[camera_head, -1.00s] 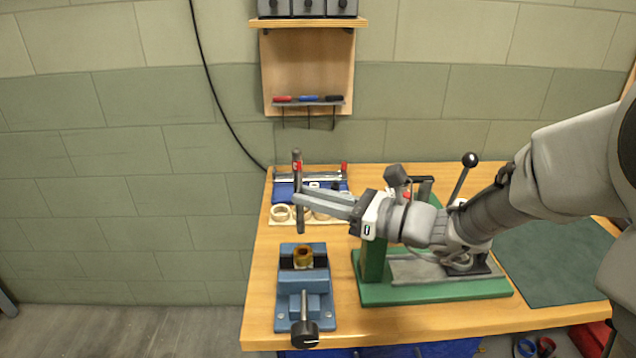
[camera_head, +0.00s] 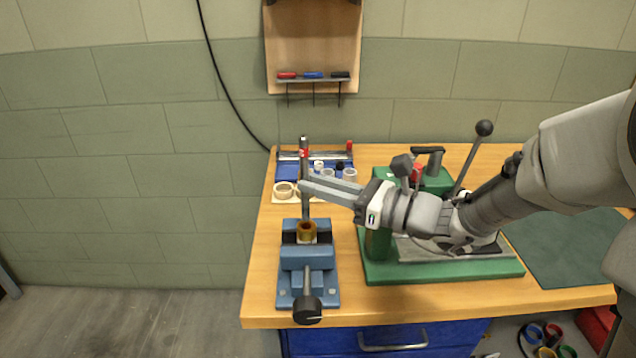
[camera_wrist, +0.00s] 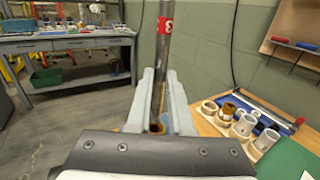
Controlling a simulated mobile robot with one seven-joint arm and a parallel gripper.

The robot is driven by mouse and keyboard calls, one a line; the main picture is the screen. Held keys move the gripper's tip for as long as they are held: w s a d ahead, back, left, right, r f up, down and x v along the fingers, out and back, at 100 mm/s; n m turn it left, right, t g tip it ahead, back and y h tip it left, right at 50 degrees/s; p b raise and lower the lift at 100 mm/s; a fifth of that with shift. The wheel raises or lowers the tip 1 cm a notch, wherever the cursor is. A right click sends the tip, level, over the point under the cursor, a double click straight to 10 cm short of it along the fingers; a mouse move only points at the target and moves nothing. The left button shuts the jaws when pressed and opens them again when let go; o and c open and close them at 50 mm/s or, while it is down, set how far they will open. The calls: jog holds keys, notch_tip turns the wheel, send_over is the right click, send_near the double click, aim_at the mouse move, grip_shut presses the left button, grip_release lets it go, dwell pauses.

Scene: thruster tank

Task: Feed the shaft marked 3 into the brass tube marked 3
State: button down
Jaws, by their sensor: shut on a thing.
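My gripper (camera_head: 303,187) is shut on a dark grey shaft (camera_head: 305,206) and holds it upright. The shaft has a red band near its top, and in the wrist view the shaft (camera_wrist: 162,60) shows a white 3 on that band. A brass tube (camera_head: 307,234) stands upright in a blue vise (camera_head: 308,277), directly below the shaft in the head view. The shaft's lower end is at or just above the tube's mouth; I cannot tell whether it has entered. In the wrist view the tube (camera_wrist: 157,127) is mostly hidden. No mark on it is readable.
A green press (camera_head: 440,272) with a lever stands right of the vise, under my arm. Behind is a board with several rings and sleeves (camera_head: 284,190) and a blue tray. A pen shelf (camera_head: 313,80) hangs on the wall. A dark mat (camera_head: 565,255) lies at right.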

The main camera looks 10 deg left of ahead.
jog(key=shift+f+b, duration=1.25)
jog(key=shift+f, duration=0.8)
jog(key=c, duration=0.7)
grip_release()
jog(key=shift+c, duration=0.2)
jog(key=p+v, duration=0.2)
jog(key=v, duration=1.5)
jog(key=shift+d, duration=0.25)
jog(key=shift+s+r, duration=0.1)
